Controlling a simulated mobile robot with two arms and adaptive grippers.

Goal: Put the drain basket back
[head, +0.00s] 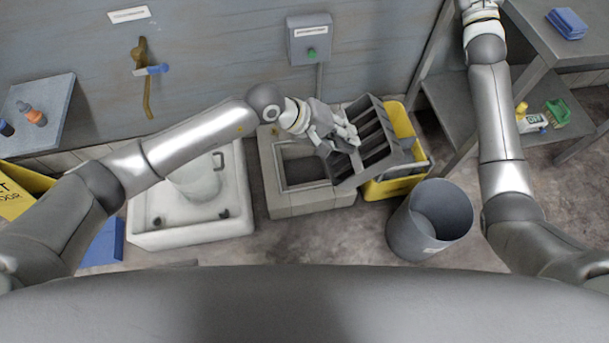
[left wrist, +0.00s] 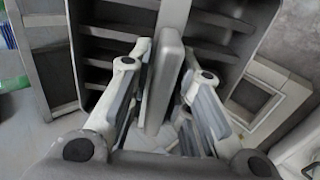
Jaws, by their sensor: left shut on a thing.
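The drain basket (head: 372,152) is a dark grey slotted box, tilted, to the right of the drain. My left gripper (head: 350,142) is shut on its upright central grip. In the left wrist view the grip (left wrist: 166,75) stands between both fingers, with basket slots (left wrist: 105,48) on either side. The open floor drain (head: 305,172) has a raised square curb, and the basket overlaps its right side in the head view. The drain also shows at right in the left wrist view (left wrist: 255,95). My right arm reaches the top edge; its gripper is out of frame.
A yellow bin (head: 398,188) stands behind and right of the basket, partly hidden. A grey round bin (head: 430,222) stands in front. A white floor basin (head: 190,222) is left of the drain. A metal shelf table (head: 460,100) stands at right. Floor in front of the drain is clear.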

